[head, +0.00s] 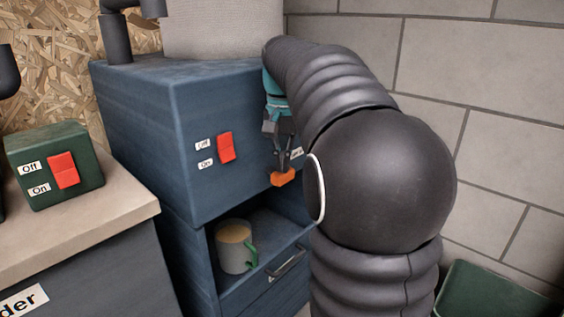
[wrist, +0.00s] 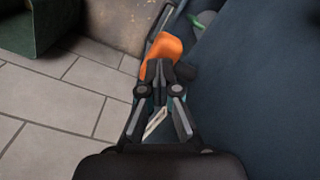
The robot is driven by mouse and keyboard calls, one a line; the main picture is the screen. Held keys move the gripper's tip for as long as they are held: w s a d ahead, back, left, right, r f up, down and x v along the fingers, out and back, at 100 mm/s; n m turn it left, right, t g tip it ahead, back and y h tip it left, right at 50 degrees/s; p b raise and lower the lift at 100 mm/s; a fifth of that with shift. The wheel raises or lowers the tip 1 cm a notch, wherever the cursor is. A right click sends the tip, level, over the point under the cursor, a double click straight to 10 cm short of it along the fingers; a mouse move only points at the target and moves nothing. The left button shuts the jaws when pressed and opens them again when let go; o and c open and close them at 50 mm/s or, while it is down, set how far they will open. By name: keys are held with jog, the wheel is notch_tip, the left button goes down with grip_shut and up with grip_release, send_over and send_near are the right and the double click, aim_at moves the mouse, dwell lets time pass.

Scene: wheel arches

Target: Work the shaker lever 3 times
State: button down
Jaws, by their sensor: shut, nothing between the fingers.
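The shaker lever shows an orange knob (head: 283,177) on the front of the blue cabinet (head: 215,130), to the right of a red switch. The knob also shows in the wrist view (wrist: 163,52), just beyond my fingertips. My gripper (head: 281,163) is shut and empty, its tips close above the knob. In the wrist view my gripper (wrist: 165,80) is at the knob's near end; I cannot tell whether they touch. The lever's mounting and part of the cabinet front are hidden behind my gripper and arm.
A red switch (head: 226,147) with Off and On labels is on the cabinet front. A mug (head: 236,247) stands in the open bay below, above a drawer handle (head: 285,263). A green switch box (head: 54,165) sits on the left counter. A block wall stands close on the right.

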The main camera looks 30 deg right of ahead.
jog(key=shift+r+p, duration=1.15)
jog(key=shift+r, duration=1.05)
jog(key=shift+s+a, duration=0.15)
jog(key=s+a+f+n+t, duration=0.2)
jog(key=s+a+f+n, duration=0.2)
jog(key=s+a+f, duration=0.3)
jog(key=s+a+f+n+t, duration=0.3)
jog(key=s+a+f, duration=0.4)
jog(key=s, duration=0.6)
jog(key=shift+s+n+t, duration=0.3)
jog(key=shift+s+n, duration=0.05)
jog(key=shift+n, duration=0.15)
